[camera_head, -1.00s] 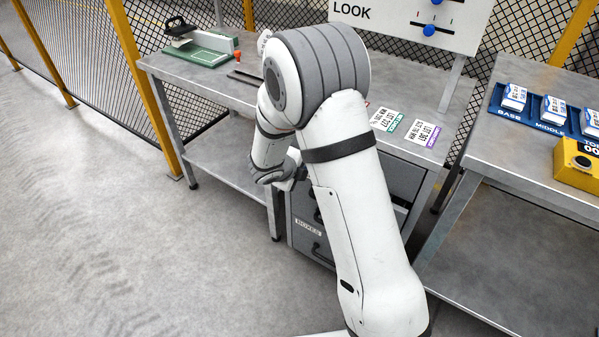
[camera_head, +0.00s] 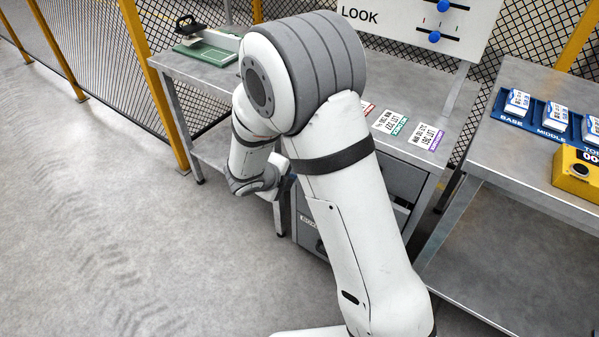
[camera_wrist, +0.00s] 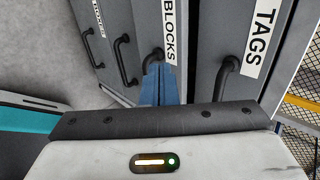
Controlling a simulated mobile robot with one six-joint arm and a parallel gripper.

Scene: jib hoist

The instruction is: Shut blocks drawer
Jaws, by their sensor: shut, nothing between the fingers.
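In the wrist view, the blocks drawer (camera_wrist: 147,20) is the grey middle front with a white BLOCKS label (camera_wrist: 170,32). Its dark bar handle (camera_wrist: 153,58) shows just beyond my fingertips. My gripper (camera_wrist: 160,70) is shut and empty, its blue fingers pointing at this drawer front beside the handle. Whether they touch it I cannot tell. How far the drawer stands out is also unclear. In the head view, the drawer cabinet (camera_head: 402,178) under the bench is largely hidden by my arm, and my fingers are hidden too.
The tags drawer (camera_wrist: 226,30) is on the right and the boxes drawer (camera_wrist: 106,55) on the left in the wrist view, each with a protruding handle. The workbench (camera_head: 205,72) carries printed cards. A second table (camera_head: 480,150) stands right. Floor at left is clear.

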